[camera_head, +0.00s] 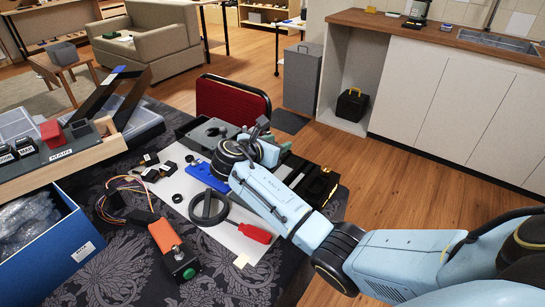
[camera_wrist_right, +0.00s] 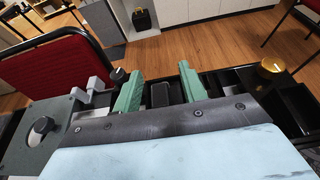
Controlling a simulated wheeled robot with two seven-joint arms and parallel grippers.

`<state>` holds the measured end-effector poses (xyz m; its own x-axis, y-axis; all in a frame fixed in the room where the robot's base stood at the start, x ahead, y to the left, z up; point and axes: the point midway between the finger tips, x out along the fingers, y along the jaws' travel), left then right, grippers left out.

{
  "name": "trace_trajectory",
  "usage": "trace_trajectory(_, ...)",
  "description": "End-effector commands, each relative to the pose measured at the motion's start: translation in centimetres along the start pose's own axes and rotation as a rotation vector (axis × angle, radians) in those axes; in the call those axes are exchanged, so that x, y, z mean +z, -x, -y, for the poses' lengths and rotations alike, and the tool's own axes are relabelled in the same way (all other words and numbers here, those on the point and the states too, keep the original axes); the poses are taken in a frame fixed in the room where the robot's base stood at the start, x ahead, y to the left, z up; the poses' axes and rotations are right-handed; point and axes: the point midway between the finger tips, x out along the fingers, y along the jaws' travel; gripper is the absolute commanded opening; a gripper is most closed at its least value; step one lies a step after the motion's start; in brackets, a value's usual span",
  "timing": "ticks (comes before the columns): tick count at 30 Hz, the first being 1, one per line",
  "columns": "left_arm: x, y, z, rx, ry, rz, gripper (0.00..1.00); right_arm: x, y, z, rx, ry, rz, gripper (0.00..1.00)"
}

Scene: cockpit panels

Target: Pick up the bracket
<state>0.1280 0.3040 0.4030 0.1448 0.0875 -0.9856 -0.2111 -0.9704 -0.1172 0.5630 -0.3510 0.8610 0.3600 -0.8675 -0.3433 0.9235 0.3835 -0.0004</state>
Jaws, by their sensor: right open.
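I cannot tell for certain which part is the bracket. A flat blue piece (camera_head: 206,177) lies on the white sheet beside my right wrist, partly covered by it. A grey upright fitting (camera_wrist_right: 92,92) with a black knob stands on a dark grey plate, left of my fingers in the wrist view. My right gripper (camera_wrist_right: 159,78) has green fingers, spread apart. A dark block (camera_wrist_right: 160,95) shows between them, at the black tray; whether it touches them is unclear. In the head view my right gripper (camera_head: 275,143) is over the far part of the table, largely hidden by its wrist. My left gripper is not visible.
A black tray (camera_head: 320,188) is at the table's right side. A red chair back (camera_head: 233,101) stands behind.

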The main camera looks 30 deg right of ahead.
Motion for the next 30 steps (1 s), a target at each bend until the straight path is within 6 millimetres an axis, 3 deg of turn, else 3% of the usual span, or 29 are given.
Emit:
trace_trajectory(4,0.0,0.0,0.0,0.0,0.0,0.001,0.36,0.0,0.0,0.0,0.0,0.0,0.0,0.42)
trace_trajectory(14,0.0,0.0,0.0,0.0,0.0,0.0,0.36,0.0,0.0,0.0,0.0,0.0,0.0,0.0)
trace_trajectory(28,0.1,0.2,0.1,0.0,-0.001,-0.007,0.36,0.8,0.3,0.0,0.0,-0.002,0.001,0.0)
trace_trajectory(30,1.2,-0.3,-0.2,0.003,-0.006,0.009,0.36,1.3,0.5,0.0,0.0,-0.003,0.001,0.0)
